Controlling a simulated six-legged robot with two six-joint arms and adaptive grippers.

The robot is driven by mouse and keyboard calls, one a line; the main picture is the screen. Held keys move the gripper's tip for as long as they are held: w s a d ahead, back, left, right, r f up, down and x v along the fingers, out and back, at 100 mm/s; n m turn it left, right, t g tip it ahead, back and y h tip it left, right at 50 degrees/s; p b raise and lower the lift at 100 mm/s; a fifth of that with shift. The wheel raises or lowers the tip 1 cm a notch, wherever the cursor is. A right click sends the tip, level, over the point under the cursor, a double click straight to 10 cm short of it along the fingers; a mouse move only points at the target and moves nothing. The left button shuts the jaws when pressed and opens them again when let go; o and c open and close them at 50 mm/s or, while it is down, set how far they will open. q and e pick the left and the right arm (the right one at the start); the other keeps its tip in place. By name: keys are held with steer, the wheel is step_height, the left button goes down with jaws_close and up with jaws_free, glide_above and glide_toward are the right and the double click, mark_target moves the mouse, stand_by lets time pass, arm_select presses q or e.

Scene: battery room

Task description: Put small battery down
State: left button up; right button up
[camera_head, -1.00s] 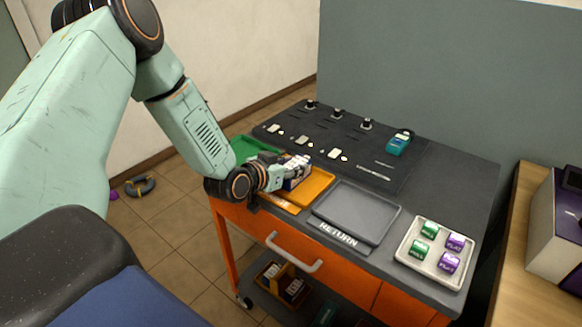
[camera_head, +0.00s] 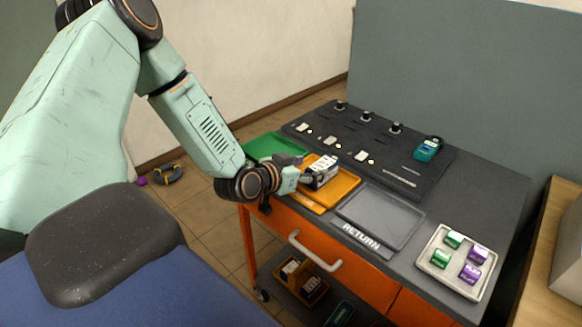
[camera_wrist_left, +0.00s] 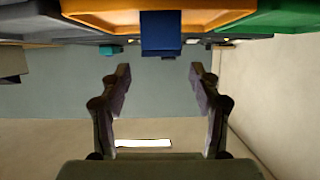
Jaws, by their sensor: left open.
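The small battery (camera_head: 321,171) is a blue block with a white, marked top. It stands in the orange tray (camera_head: 345,192), near that tray's far left part. The left wrist view also shows the battery (camera_wrist_left: 160,34) as a blue block against the orange tray (camera_wrist_left: 100,20). My left gripper (camera_head: 305,180) is just to the left of the battery in the head view. In the left wrist view its two fingers (camera_wrist_left: 160,78) are spread, with nothing between them, and the battery is beyond their tips. My right gripper is in neither view.
A green tray (camera_head: 272,146) lies left of the orange one, and an empty grey RETURN tray (camera_head: 380,217) lies right. A white tray (camera_head: 430,262) holds several green and purple cells. A teal device (camera_head: 427,149) stands on the black board (camera_head: 390,165). The orange cart has a front handle (camera_head: 312,252).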

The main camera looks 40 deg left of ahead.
arm_select(q)
steer(key=shift+s+a+r+p, duration=0.1)
steer(key=shift+s+r+p, duration=0.25)
steer(key=shift+s, duration=0.25)
steer(key=shift+p+v, duration=0.55)
steer(key=shift+v, duration=0.2)
steer(key=s+d+f+g+h+p, duration=0.1)
steer(key=s+d+f+g+p, duration=0.1)
steer(key=s+d+f+g, duration=0.45)
steer(key=s+d+f+g+p, duration=0.1)
steer(key=s+d+f, duration=0.3)
steer(key=s, duration=0.6)
steer(key=s+d+f+g+y, duration=0.1)
steer(key=s+g, duration=0.2)
steer(key=s, duration=0.5)
steer(key=s+d+f+n+g, duration=0.1)
steer(key=s+d+f+g, duration=0.1)
steer(key=s, duration=0.6)
steer(key=shift+d+f+g+y, duration=0.2)
steer(key=shift+f+g+y, duration=0.15)
steer(key=shift+g, duration=0.2)
steer(key=shift+w, duration=0.1)
